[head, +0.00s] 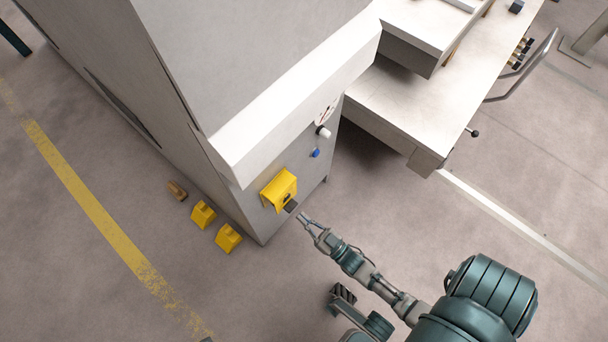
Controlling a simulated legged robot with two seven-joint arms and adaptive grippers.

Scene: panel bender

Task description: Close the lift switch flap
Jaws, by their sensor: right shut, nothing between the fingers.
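The yellow lift switch flap (281,187) is on the lower front panel of the large grey machine (262,163). It stands out from the panel like a raised cover, and a dark part (290,206) shows just below it. My right gripper (304,218) is shut and empty, a short way to the lower right of the flap, apart from it. My left gripper is not in view.
A white knob (323,132) and a blue button (315,153) sit above the flap on the same panel. Yellow blocks (203,214) and a brown item (177,190) are on the floor at left. A bench (415,106) stands at upper right.

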